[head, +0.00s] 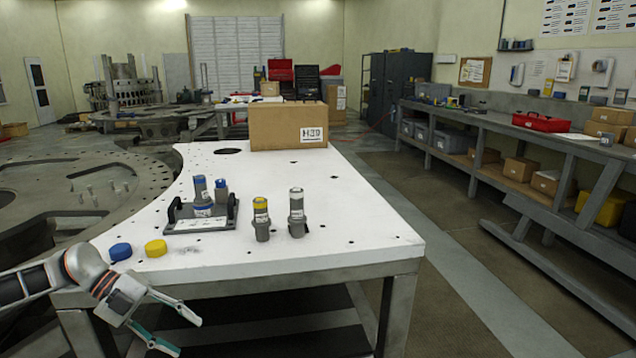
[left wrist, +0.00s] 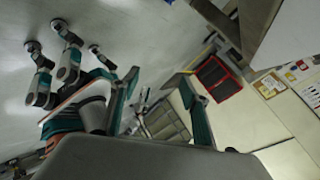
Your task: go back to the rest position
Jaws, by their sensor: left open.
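My left gripper (head: 189,337) is open and empty at the lower left of the head view, in front of the white table's near left edge and lower than its top. Its two teal-edged fingers are spread apart and point right. In the left wrist view the open fingers (left wrist: 160,84) show with nothing between them. My right gripper is not in view.
The white table (head: 350,225) bears a blue cap (head: 120,251), a yellow cap (head: 155,248), a grey fixture (head: 205,222) holding blue-topped cylinders, a yellow-banded cylinder (head: 261,218), a grey cylinder (head: 297,213) and a cardboard box (head: 275,128). Floor is clear to the right.

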